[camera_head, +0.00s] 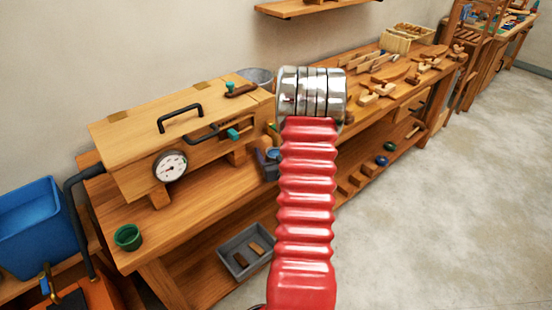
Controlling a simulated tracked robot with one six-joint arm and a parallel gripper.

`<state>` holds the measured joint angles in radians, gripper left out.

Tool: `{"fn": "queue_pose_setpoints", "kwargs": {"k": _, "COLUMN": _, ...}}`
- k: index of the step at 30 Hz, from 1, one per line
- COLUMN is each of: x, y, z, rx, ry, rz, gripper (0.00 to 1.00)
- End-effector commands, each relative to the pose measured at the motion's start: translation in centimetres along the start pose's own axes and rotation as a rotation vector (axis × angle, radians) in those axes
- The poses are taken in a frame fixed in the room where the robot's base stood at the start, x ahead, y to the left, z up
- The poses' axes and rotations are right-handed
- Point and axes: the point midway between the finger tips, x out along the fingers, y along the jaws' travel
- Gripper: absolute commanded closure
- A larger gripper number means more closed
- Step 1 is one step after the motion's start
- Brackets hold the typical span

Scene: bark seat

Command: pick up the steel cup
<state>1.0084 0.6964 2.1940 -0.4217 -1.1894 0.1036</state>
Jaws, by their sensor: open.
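I cannot pick out the steel cup with certainty. A grey, metal-looking round vessel (258,76) stands behind the right end of the wooden box, partly hidden by it; I cannot tell if it is the cup. My red ribbed arm rises through the middle of the picture and ends in shiny steel rings. The jaws of my gripper do not show; the arm's end hides whatever lies behind it.
A wooden box (125,132) with a dial gauge (170,167) and black handle sits on the long workbench (205,190). A green cup (128,237) stands near its front left. Wooden tools lie further right. A blue bin (40,225) is left. Floor right is clear.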

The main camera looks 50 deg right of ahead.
Motion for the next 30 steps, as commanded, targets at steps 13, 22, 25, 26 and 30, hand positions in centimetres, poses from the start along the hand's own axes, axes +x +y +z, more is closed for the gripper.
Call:
{"fn": "queue_pose_setpoints", "kwargs": {"k": 13, "x": -0.01, "y": -0.05, "z": -0.03, "rx": -0.001, "ry": 0.001, "rz": -0.001, "gripper": 0.37}}
{"fn": "queue_pose_setpoints", "kwargs": {"k": 22, "x": -0.02, "y": -0.06, "z": -0.03, "rx": -0.001, "ry": 0.001, "rz": -0.001, "gripper": 0.58}}
{"fn": "queue_pose_setpoints", "kwargs": {"k": 25, "x": -0.02, "y": -0.06, "z": -0.03, "rx": -0.001, "ry": 0.001, "rz": -0.001, "gripper": 0.65}}
{"fn": "queue_pose_setpoints", "kwargs": {"k": 26, "x": -0.02, "y": -0.06, "z": -0.03, "rx": -0.001, "ry": 0.001, "rz": -0.001, "gripper": 0.67}}
{"fn": "queue_pose_setpoints", "kwargs": {"k": 30, "x": -0.02, "y": -0.05, "z": -0.02, "rx": -0.001, "ry": 0.001, "rz": -0.001, "gripper": 0.77}}
